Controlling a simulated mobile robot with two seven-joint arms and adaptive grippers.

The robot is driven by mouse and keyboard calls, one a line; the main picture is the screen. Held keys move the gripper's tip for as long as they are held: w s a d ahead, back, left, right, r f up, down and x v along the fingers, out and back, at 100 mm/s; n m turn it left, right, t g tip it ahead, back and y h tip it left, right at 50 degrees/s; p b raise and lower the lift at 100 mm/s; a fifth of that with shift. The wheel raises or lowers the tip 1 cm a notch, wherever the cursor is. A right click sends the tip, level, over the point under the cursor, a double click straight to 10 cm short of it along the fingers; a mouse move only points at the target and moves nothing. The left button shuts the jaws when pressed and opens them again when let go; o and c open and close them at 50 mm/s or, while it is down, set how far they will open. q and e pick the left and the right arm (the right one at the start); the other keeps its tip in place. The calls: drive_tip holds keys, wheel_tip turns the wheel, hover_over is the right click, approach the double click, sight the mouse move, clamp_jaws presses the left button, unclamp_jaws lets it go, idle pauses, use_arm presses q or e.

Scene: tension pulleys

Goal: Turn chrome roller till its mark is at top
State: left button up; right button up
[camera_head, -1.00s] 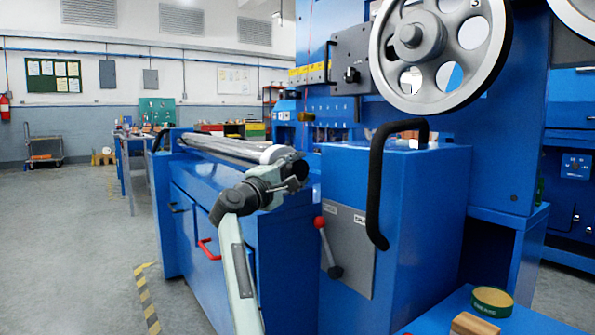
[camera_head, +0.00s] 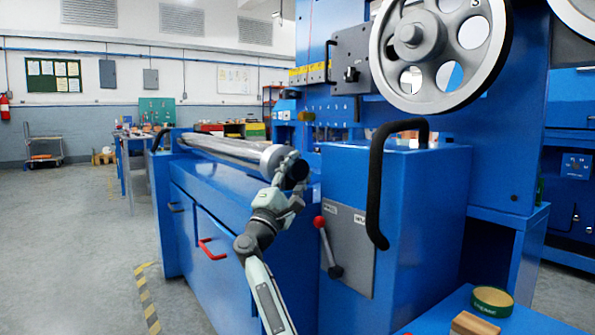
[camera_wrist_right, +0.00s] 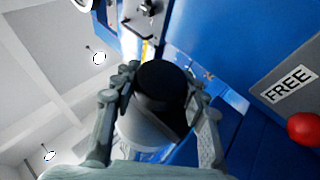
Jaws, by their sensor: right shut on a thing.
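The chrome roller (camera_head: 232,149) lies along the top of the blue machine bed, with its near end facing me. A black round knob (camera_wrist_right: 160,85) sits at that end, in front of a grey round face (camera_wrist_right: 140,132) in the right wrist view. My right gripper (camera_head: 290,172) is at this near end. In the right wrist view its fingers (camera_wrist_right: 161,84) are shut on the black knob, one on each side. I cannot make out a mark on the roller; the gripper hides part of its end. My left gripper is not in view.
A lever with a red knob (camera_head: 319,221) stands on a grey plate right of my arm; a FREE label (camera_wrist_right: 289,85) shows close by. A black handle (camera_head: 376,190) and a large spoked wheel (camera_head: 437,45) are further right. Open floor (camera_head: 75,240) lies left.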

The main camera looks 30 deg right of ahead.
drive_tip(key=o, duration=1.2)
drive_tip(key=v, duration=1.2)
